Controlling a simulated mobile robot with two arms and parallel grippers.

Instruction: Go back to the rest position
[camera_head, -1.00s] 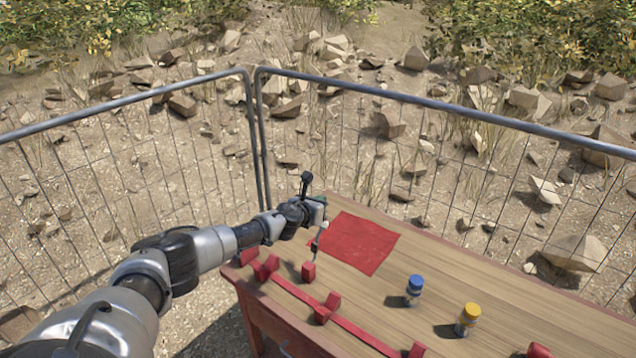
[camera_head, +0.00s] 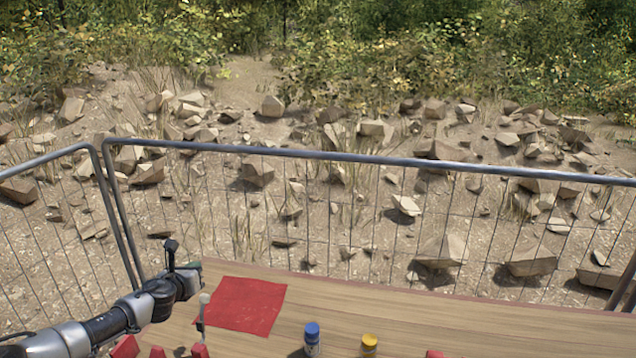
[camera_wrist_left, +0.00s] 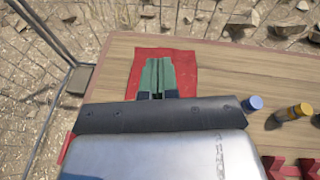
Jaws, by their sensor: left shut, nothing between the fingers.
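My left gripper (camera_head: 197,268) comes in from the left, just left of a red square mat (camera_head: 245,306) in the head view. In the left wrist view its green fingers (camera_wrist_left: 158,64) are together with nothing between them, and they overlap the red mat (camera_wrist_left: 188,76) in the picture. The gripper appears to be above the table; its exact height I cannot tell. My right gripper is in neither view.
On the wooden table (camera_head: 440,318) stand a blue-topped jar (camera_head: 312,338) and a yellow-topped jar (camera_head: 369,344). A thin upright stick (camera_head: 203,312) with a pale round top shows near a red block (camera_head: 199,351). A wire fence (camera_head: 330,157) runs behind.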

